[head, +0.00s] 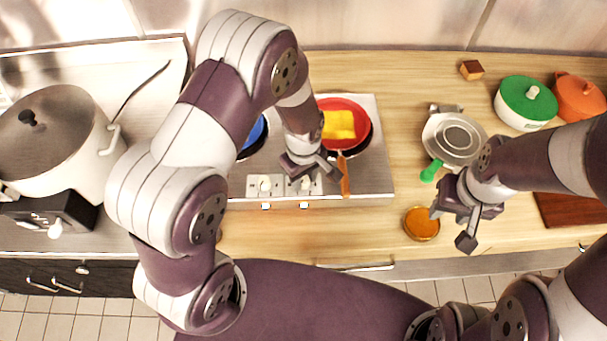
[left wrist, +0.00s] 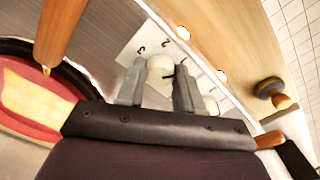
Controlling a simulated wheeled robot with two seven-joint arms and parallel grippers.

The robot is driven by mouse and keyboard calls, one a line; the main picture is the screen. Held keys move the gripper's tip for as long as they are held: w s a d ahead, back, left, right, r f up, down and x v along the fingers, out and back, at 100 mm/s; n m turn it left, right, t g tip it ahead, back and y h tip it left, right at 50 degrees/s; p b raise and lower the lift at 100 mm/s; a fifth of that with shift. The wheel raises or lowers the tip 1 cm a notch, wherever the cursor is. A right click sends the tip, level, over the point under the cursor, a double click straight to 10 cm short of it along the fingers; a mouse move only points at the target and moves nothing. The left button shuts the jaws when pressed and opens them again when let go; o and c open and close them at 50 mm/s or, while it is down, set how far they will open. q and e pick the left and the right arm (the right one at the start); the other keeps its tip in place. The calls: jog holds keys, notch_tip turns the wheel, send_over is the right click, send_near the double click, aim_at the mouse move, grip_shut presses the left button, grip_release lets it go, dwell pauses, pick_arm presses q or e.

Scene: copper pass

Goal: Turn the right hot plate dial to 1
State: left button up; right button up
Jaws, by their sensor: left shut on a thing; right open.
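The double hot plate (head: 378,165) stands at the middle of the counter, with two white dials on its front panel. My left gripper (head: 307,176) is over the right hot plate dial (head: 305,187). In the left wrist view the white dial knob (left wrist: 160,66) sits between its two fingers, which are shut on it. Numbers are printed on the panel around the knob, but the exact setting cannot be read. The left dial (head: 265,184) stands free beside it. My right gripper (head: 451,228) is open and empty, right of the hot plate.
A red pan (head: 356,107) with yellow food (head: 339,125) is on the right burner, its wooden handle (head: 345,178) close beside my left gripper. A blue pan (head: 254,134) is partly hidden by my left arm.

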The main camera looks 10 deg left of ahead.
aim_at(304, 179)
pick_arm(q)
jog(key=shift+w+n, duration=0.1)
jog(key=shift+n, duration=0.4)
jog(key=shift+r, duration=0.1)
jog(key=o, duration=1)
jog(key=shift+o, duration=0.2)
notch_tip(304, 179, up, 13)
jog(key=b, duration=0.2)
jog(key=shift+f, duration=0.2)
